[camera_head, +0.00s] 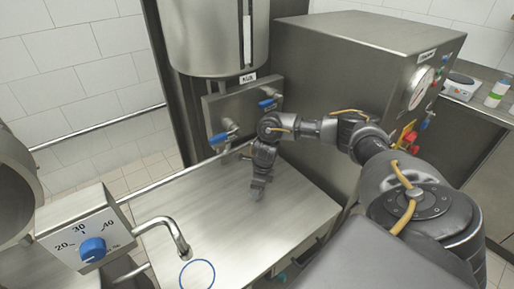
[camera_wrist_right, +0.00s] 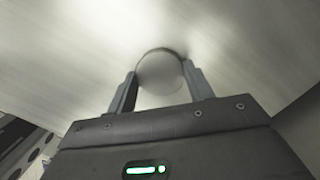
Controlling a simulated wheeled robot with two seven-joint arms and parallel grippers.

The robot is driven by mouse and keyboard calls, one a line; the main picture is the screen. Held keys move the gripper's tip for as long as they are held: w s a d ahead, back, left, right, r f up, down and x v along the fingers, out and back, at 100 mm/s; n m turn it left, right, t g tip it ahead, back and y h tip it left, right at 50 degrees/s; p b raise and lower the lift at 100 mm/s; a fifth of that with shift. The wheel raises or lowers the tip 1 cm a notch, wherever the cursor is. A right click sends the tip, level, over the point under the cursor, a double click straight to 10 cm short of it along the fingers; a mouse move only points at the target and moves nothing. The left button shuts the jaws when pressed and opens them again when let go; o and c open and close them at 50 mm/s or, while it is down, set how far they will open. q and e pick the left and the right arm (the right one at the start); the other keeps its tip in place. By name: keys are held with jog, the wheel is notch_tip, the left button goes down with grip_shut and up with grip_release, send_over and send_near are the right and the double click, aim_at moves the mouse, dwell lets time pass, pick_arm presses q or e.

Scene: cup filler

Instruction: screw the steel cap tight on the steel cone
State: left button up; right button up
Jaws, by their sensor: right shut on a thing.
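My right gripper (camera_head: 258,192) points down at the steel counter, right of its middle, in the head view. In the right wrist view its two fingers (camera_wrist_right: 160,85) are closed on a round, smooth grey steel piece (camera_wrist_right: 160,74), which looks like the steel cap. The piece is between the fingertips, seen against the brushed counter. In the head view the gripper hides it. I cannot make out the steel cone separately, nor tell whether the piece sits on it. My left gripper is not in view.
The steel counter (camera_head: 215,205) is mostly bare, with a blue ring (camera_head: 197,262) near its front. A bent spout (camera_head: 172,228) and a dial box (camera_head: 85,230) stand at left. Blue-handled taps (camera_head: 268,103) are behind, below a steel tank (camera_head: 205,40). A steel cabinet (camera_head: 340,75) stands at right.

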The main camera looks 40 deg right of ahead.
jog(key=shift+w+r+b, duration=0.1)
jog(key=shift+r+b, duration=0.2)
jog(key=shift+r, duration=0.2)
jog(key=r, duration=0.2)
jog(key=shift+s+a+r+b, duration=0.2)
jog(key=shift+a+r+b, duration=0.1)
jog(key=shift+r+b, duration=0.1)
pick_arm(q)
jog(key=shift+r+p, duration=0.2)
jog(key=shift+p, duration=0.75)
pick_arm(e)
jog(key=s+a+r, duration=0.7)
jog(key=a+r, duration=0.2)
jog(key=a, duration=0.2)
jog(key=shift+s, duration=0.4)
jog(key=w+a+r+n+g, duration=0.1)
jog(key=a+r+n, duration=0.2)
jog(key=n, duration=0.6)
jog(key=w+a+r+n+g, duration=0.1)
jog(key=a+r+n, duration=0.2)
jog(key=n, duration=0.6)
jog(key=a, duration=0.2)
jog(key=shift+w+a+g, duration=0.3)
jog(key=shift+w+a, duration=0.05)
jog(key=shift+w, duration=0.05)
